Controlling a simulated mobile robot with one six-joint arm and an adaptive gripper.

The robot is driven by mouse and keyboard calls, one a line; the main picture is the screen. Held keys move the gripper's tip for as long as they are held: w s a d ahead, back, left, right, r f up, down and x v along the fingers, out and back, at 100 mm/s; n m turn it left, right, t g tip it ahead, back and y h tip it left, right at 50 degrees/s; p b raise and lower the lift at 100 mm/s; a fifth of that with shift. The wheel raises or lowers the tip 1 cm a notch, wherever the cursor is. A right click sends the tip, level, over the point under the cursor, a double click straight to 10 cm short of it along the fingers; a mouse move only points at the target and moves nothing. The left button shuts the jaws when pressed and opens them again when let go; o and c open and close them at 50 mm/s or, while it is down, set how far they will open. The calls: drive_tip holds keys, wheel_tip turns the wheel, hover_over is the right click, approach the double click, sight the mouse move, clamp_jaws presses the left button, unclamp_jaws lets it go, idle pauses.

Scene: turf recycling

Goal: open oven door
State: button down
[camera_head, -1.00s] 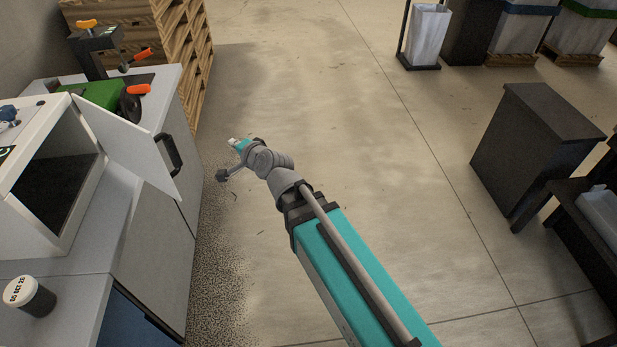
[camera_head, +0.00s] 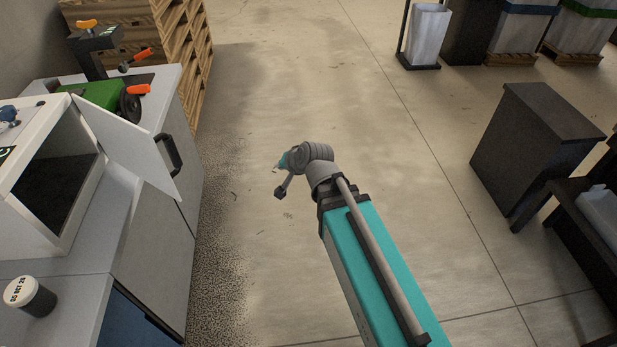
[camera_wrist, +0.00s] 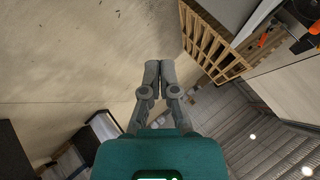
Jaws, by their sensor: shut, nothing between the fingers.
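The oven (camera_head: 30,221) is a white box with a dark interior on the grey counter at the left of the head view. Its white door (camera_head: 122,148) stands wide open, swung out to the right, with a black handle (camera_head: 172,155) on its outer edge. My gripper (camera_wrist: 160,64) is shut and empty in the wrist view, its grey fingertips together. In the head view my wrist is over the open floor, to the right of the door and clear of the handle. The fingers are hard to make out there.
A green and black press (camera_head: 95,92) with orange handles stands behind the oven. A lidded jar (camera_head: 32,297) is on the counter in front. Wooden pallets (camera_head: 185,50) are stacked at the back. A dark cabinet (camera_head: 535,150) stands right. The floor between is clear.

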drive_tip(key=s+d+f+n+g+h, duration=0.1)
drive_tip(key=s+d+f+g+h, duration=0.1)
drive_tip(key=d, duration=0.5)
drive_tip(key=shift+d+f, duration=0.3)
drive_tip(key=shift+f, duration=0.25)
drive_tip(key=n+h+p, duration=0.8)
drive_tip(key=n+p, duration=0.8)
drive_tip(key=n, duration=0.9)
approach(166, 172)
drive_tip(key=d+f, duration=0.1)
drive_tip(key=f, duration=0.1)
drive_tip(key=w+d+f, duration=0.1)
drive_tip(key=d+f, duration=0.1)
drive_tip(key=w+d+f, duration=0.1)
drive_tip(key=d+f, duration=0.1)
drive_tip(key=s+a+r+n+t+p, duration=0.1)
drive_tip(key=s+a+r+n+p, duration=0.1)
drive_tip(key=s+a+r+n, duration=0.1)
drive_tip(key=s+a+r+n+t+p, duration=0.1)
drive_tip(key=s+a+r+n+p, duration=0.1)
drive_tip(key=s+a, duration=0.3)
drive_tip(key=a+r+n, duration=0.1)
drive_tip(key=a, duration=0.1)
drive_tip(key=shift+a+r+n+h, duration=0.35)
drive_tip(key=shift+r+n+h, duration=0.05)
